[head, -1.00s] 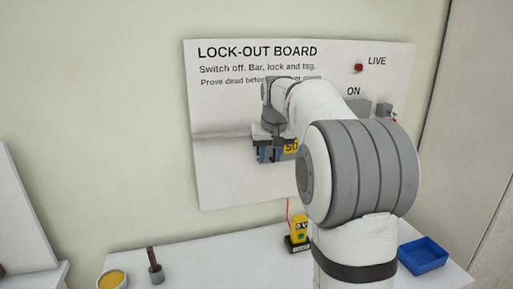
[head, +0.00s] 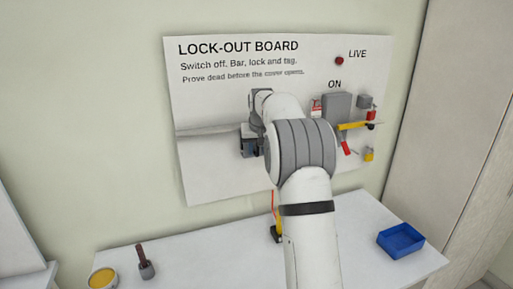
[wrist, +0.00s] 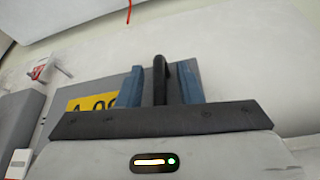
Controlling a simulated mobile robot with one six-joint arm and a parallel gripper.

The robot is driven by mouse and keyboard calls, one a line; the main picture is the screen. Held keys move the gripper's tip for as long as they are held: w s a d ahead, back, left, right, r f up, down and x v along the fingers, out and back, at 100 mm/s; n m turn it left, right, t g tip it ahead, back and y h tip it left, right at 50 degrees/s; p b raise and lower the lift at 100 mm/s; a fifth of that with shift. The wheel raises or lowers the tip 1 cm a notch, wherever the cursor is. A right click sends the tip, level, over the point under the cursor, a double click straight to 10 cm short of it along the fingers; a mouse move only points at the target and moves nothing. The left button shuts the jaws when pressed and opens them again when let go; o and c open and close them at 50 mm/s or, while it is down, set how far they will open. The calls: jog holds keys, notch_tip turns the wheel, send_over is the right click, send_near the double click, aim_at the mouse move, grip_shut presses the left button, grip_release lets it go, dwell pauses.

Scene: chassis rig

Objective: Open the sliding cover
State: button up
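The grey sliding cover (wrist: 92,88) is on the lock-out board (head: 215,170). In the wrist view it carries a yellow label and a black upright handle (wrist: 160,82). My gripper (wrist: 162,88) has its two blue fingers on either side of the handle, with visible gaps, so it looks open around it. In the head view my gripper (head: 250,147) is at the left-middle of the board. My arm hides most of the cover there.
A grey switch box (head: 336,106), red-and-white tag (head: 317,104) and yellow bar (head: 353,126) are at the board's right. A red lamp (head: 339,60) is above. The bench holds a blue tray (head: 400,240), a yellow-filled bowl (head: 103,278) and a partly hidden yellow device (head: 275,234).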

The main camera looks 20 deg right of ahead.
jog(key=shift+f, duration=0.15)
jog(key=shift+c, duration=0.5)
grip_shut()
